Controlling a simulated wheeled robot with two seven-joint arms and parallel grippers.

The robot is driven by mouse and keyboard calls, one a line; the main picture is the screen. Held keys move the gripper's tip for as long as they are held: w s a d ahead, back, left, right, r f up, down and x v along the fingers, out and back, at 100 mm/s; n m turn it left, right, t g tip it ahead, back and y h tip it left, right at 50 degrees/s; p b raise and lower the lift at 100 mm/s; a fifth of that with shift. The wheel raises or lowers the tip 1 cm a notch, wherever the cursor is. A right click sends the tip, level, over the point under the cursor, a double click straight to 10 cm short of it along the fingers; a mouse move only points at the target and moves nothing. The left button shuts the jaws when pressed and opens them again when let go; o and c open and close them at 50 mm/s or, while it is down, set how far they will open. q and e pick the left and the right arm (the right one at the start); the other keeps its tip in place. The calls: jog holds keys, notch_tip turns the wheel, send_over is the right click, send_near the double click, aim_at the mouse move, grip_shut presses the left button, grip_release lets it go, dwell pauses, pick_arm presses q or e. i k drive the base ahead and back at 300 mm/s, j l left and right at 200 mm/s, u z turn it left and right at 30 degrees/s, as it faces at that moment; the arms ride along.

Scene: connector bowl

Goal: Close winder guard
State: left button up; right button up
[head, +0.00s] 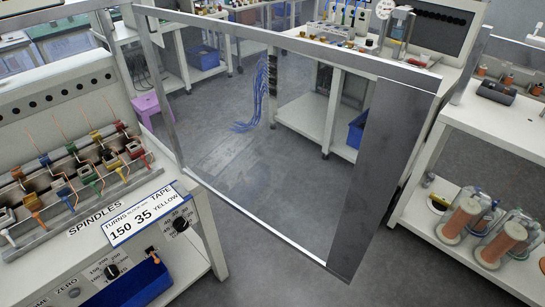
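The winder guard (378,175) is a clear panel in a grey metal frame with a wide metal strip down its right side. It stands open, swung out from the winder (60,90) across the middle of the view, and the floor shows through it. Its left edge is by the winder's right side. The winder on the left has a row of uncovered spindles (75,180) with coloured parts and copper wires. Neither of my grippers shows in the head view.
The winder's front has a label (142,214), dials (180,225) and a blue bin (130,285). A bench with copper spools (505,243) stands at right. Behind the guard are a white bench (310,115) and a purple stool (148,105). Floor (290,290) near the guard is clear.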

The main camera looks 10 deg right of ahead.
aim_at(404, 97)
jog(key=l+u, duration=0.25)
jog(key=l, duration=0.15)
jog(key=k+l+u, duration=0.1)
jog(key=l+u, duration=0.15)
jog(key=l, duration=0.15)
jog(key=k+l+u, duration=0.2)
jog(key=l, duration=0.2)
jog(key=l+u, duration=0.25)
jog(key=i+l+u, duration=0.25)
jog(key=l, duration=0.15)
jog(key=l+u, duration=0.2)
jog(key=l, duration=0.25)
jog(key=i+l+u, duration=0.25)
jog(key=l, duration=0.25)
jog(key=k+j, duration=0.05)
jog(key=k, duration=0.05)
